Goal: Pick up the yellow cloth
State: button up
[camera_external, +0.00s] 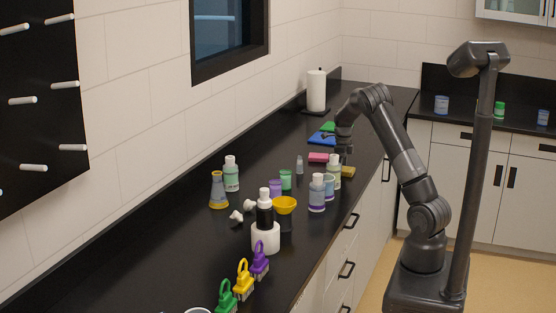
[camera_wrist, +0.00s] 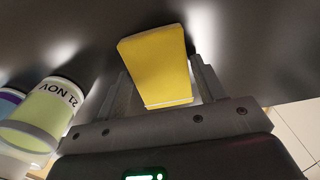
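The yellow cloth (camera_external: 348,171) is a small folded block lying on the black counter near its front edge. In the wrist view the cloth (camera_wrist: 157,62) is a flat yellow rectangle, with its near end between my fingers. My gripper (camera_external: 344,157) is low over the counter at the cloth. In the wrist view my gripper (camera_wrist: 165,90) is open, with one finger on each side of the cloth and gaps showing at both sides. I cannot tell how far the fingertips are above the counter.
A green-and-white bottle (camera_external: 334,171) stands close left of the cloth; a labelled container (camera_wrist: 45,110) is near my left finger. A pink cloth (camera_external: 318,157), blue cloth (camera_external: 320,138) and green cloth (camera_external: 328,126) lie behind. A paper roll (camera_external: 316,90) stands farther back.

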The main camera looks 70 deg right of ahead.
jog(key=c, duration=0.5)
jog(key=shift+r, duration=0.15)
jog(key=shift+c, duration=0.2)
